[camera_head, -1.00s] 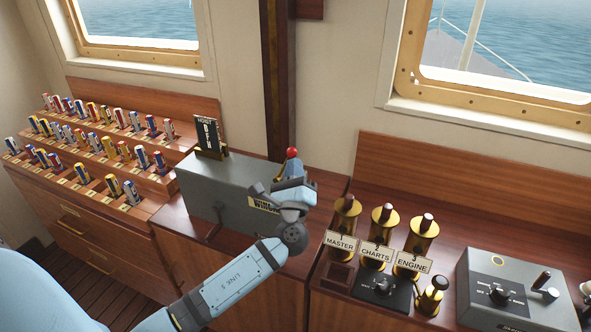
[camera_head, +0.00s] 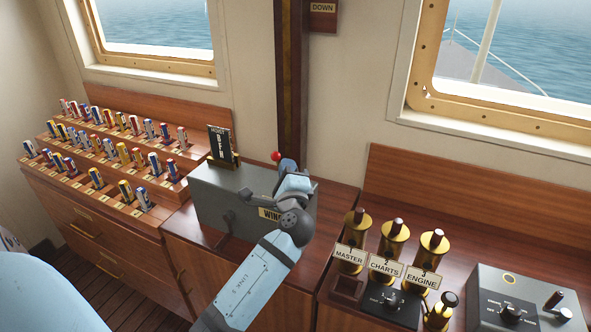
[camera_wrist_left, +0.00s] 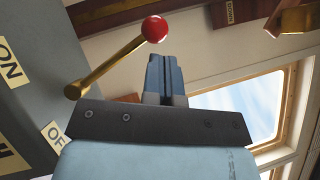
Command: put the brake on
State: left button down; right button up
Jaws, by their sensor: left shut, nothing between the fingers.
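The grey winch box (camera_head: 225,190) stands on the wooden counter. Its lever has a red ball knob (camera_head: 276,156), which shows just left of my left gripper (camera_head: 287,165). In the left wrist view the brass lever (camera_wrist_left: 105,68) rises at a slant to the red knob, beside the closed fingers of my left gripper (camera_wrist_left: 165,75). The gripper is shut and empty; whether a finger touches the lever, I cannot tell. An ON label (camera_wrist_left: 10,66) and a partly hidden OFF label (camera_wrist_left: 54,134) are on the box. My right gripper is out of view.
A rack of coloured flag rolls (camera_head: 110,150) is at the left. Brass cylinders with MASTER, CHARTS and ENGINE tags (camera_head: 385,267) and a grey control box (camera_head: 530,290) stand at the right. A wooden post (camera_head: 292,90) rises behind the lever.

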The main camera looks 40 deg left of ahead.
pick_arm(q)
jog(key=shift+s+a+n+g+h+p, duration=0.15)
jog(key=shift+a+n+g+p, duration=0.3)
jog(key=shift+n, duration=0.2)
jog(key=shift+s+a+n+g+h+p, duration=0.15)
jog(key=shift+a+n+g+p, duration=0.2)
jog(key=shift+a+n, duration=0.25)
jog(key=shift+n, duration=0.25)
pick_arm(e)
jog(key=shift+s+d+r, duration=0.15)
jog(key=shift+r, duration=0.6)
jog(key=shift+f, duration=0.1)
pick_arm(q)
jog(key=shift+f, duration=0.1)
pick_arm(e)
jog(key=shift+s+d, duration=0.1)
